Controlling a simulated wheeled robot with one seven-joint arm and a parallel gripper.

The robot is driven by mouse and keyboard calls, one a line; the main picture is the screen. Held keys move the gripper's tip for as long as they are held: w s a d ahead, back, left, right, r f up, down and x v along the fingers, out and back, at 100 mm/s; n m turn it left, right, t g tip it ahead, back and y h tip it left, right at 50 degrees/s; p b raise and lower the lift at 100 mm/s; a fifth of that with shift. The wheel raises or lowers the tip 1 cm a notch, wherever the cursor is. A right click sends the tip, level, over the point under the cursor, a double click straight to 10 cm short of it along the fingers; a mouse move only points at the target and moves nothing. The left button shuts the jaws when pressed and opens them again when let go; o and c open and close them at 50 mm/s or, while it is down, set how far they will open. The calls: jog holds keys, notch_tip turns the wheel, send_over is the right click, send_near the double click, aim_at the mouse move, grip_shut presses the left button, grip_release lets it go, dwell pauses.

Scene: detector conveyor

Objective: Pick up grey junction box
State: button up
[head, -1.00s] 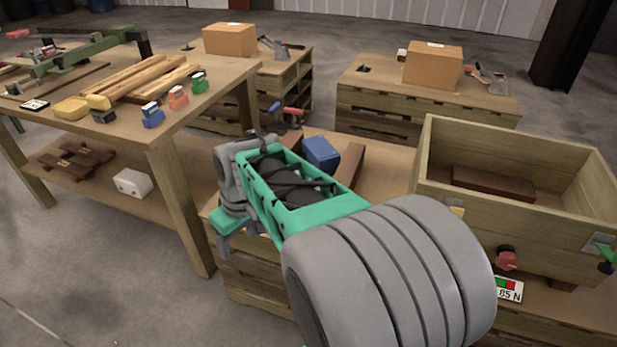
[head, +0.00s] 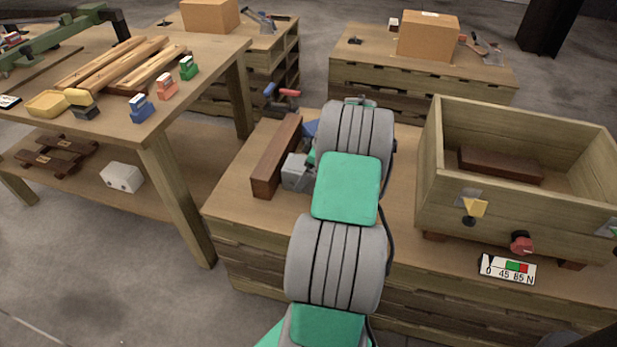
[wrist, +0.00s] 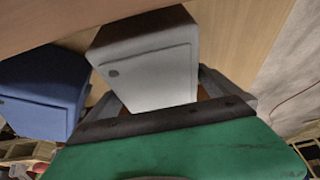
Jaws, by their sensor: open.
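The grey junction box (wrist: 150,65) is a light grey box with a panel and a small dark round spot on its face, in the middle of the wrist view. My gripper (wrist: 160,88) is open, with a dark finger near each side of the box's near end; contact cannot be told. In the head view a small grey block shape (head: 296,172), seemingly this box, shows left of my arm, beside a brown bar (head: 276,157). My gripper is mostly hidden behind my arm there.
A blue box (wrist: 45,88) stands close left of the grey box; only a sliver (head: 310,129) shows in the head view. A wooden crate (head: 520,217) stands right on the same bench (head: 232,195). A worktable (head: 150,137) with timber and small coloured items is at left.

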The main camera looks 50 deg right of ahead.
jog(key=shift+w+f, duration=0.2)
jog(key=shift+f, duration=0.3)
jog(key=shift+r, duration=0.1)
jog(key=c, duration=2.1)
jog(key=shift+r, duration=0.2)
